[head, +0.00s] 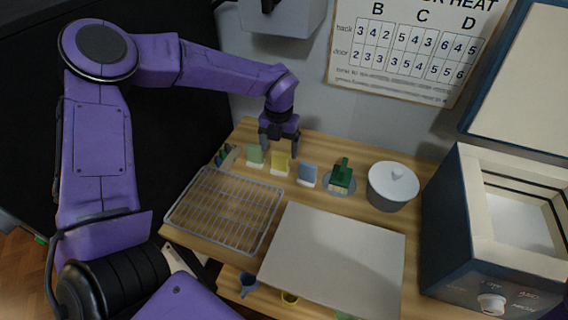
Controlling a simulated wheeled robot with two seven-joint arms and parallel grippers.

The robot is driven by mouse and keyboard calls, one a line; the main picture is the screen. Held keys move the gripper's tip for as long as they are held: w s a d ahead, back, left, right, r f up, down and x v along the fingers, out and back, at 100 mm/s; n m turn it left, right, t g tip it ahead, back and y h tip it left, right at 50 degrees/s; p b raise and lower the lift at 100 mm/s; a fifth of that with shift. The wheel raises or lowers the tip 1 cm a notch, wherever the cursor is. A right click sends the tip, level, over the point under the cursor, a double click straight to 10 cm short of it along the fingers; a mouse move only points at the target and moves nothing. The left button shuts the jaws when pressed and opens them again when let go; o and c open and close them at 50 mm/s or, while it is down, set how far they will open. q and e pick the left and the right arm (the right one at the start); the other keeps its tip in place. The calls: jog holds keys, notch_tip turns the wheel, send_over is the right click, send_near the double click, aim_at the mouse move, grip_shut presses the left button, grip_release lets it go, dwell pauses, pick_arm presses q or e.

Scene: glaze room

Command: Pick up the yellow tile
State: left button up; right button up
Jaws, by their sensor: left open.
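The yellow tile (280,161) stands upright in a row at the back of the wooden table, between a green tile (255,154) and a blue tile (307,174). My left gripper (280,154) is open and points down over the row, its fingers close above and around the top of the yellow tile. I cannot tell whether the fingers touch it. My right gripper is not in view.
A wire rack (225,208) lies front left and a pale board (335,258) front centre. A dark green object (342,174) on a round dish and a lidded white pot (392,187) stand right of the tiles. A kiln (500,235) is at the right. The wall is close behind.

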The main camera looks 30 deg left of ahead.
aim_at(280, 153)
pick_arm(q)
notch_tip(280, 153, down, 5)
jog(key=shift+d+f+p, duration=0.1)
jog(key=shift+p, duration=0.9)
jog(key=shift+f, duration=0.2)
jog(key=c, duration=1.1)
jog(key=shift+c, duration=0.3)
jog(key=shift+r, duration=0.2)
